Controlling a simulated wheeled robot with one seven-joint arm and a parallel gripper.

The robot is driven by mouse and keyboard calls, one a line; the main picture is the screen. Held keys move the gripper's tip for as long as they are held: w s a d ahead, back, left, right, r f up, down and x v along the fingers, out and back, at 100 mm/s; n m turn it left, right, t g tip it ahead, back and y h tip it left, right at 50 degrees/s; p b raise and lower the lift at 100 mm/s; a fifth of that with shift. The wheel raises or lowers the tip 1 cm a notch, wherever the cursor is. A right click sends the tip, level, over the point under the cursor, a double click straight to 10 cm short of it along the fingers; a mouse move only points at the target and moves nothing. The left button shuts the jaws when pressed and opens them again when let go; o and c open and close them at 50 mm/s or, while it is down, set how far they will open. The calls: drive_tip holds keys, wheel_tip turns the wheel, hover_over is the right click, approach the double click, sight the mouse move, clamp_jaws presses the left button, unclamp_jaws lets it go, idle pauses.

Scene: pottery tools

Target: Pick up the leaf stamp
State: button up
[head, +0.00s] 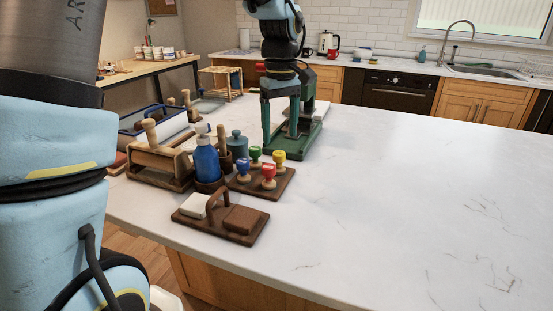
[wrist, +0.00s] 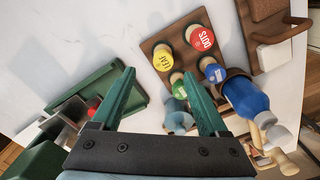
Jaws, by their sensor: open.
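The leaf stamp is the yellow-topped stamp (head: 279,157), marked LEAF in the wrist view (wrist: 164,57). It stands upright in the back right part of a dark wooden stamp holder (head: 285,178). Beside it stand a red stamp (head: 268,178) marked DOTS, a green stamp (head: 255,154) and a blue stamp (head: 243,168). My gripper (head: 280,132) points down above the counter, behind the stamps, with its green fingers apart and nothing between them.
A green metal press (head: 310,132) stands close behind my gripper. A blue bottle (head: 207,160) and a teal lidded jar (head: 237,146) stand left of the stamps. A wooden tray (head: 246,238) with a brown block and a white block lies in front. The counter's right side is clear.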

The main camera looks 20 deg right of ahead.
sight(279, 153)
wheel_tip(279, 153, down, 3)
drive_tip(key=shift+s+a+f+p, duration=0.1)
drive_tip(key=shift+f+p, duration=0.5)
drive_tip(key=shift+f, duration=0.75)
drive_tip(key=shift+s+a+f+p, duration=0.1)
drive_tip(key=shift+f+p, duration=0.45)
drive_tip(key=shift+f, duration=0.8)
drive_tip(key=shift+c, duration=0.4)
clamp_jaws()
